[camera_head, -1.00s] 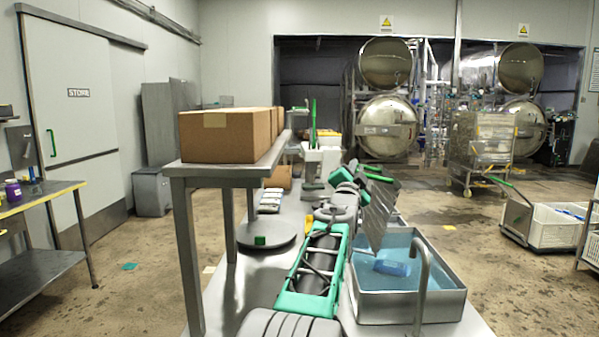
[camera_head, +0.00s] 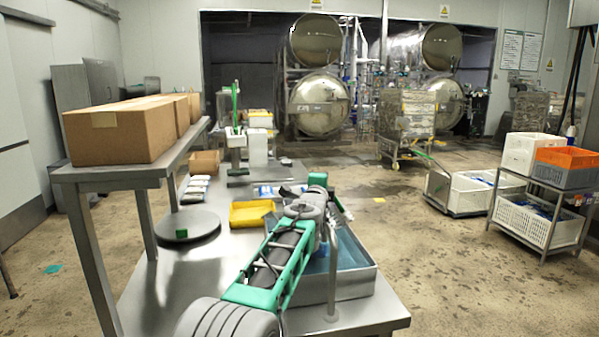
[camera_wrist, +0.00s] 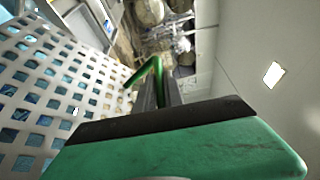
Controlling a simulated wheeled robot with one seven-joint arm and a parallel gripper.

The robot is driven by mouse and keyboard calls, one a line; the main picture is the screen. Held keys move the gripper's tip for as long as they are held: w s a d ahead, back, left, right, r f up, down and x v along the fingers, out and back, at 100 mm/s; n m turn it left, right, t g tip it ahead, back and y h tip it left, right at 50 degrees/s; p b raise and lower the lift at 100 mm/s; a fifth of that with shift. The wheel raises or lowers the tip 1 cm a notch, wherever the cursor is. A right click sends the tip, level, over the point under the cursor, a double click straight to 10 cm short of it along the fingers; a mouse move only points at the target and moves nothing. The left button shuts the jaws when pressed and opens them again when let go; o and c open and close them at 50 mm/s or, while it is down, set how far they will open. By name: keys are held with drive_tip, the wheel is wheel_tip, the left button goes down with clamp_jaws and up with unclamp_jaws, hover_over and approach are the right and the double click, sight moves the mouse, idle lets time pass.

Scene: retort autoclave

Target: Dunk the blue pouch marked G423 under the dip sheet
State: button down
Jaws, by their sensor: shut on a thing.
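My gripper (camera_wrist: 165,92) is shut on a green handle (camera_wrist: 150,73) in the wrist view. A pale perforated sheet (camera_wrist: 62,85), seemingly the dip sheet, fills the left of that view, with blue showing through its holes. In the head view my arm crosses in front of the metal basin (camera_head: 352,287) of blue water (camera_head: 352,256) and hides part of it. My gripper's fingers and the sheet cannot be made out there. The blue pouch marked G423 cannot be made out in either current view.
A curved tap (camera_head: 333,270) stands at the basin's front. A yellow tray (camera_head: 250,213), a round grey plate (camera_head: 187,226) and several pouches (camera_head: 197,187) are on the table. A shelf with cardboard boxes (camera_head: 118,132) stands left. Crates (camera_head: 540,222) stand right.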

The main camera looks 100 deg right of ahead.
drive_tip(key=shift+s+f, duration=0.1)
drive_tip(key=shift+s, duration=0.15)
idle(0.3)
drive_tip(key=c, duration=1.5)
unclamp_jaws()
drive_tip(key=shift+f, duration=0.1)
drive_tip(key=shift+o, duration=0.2)
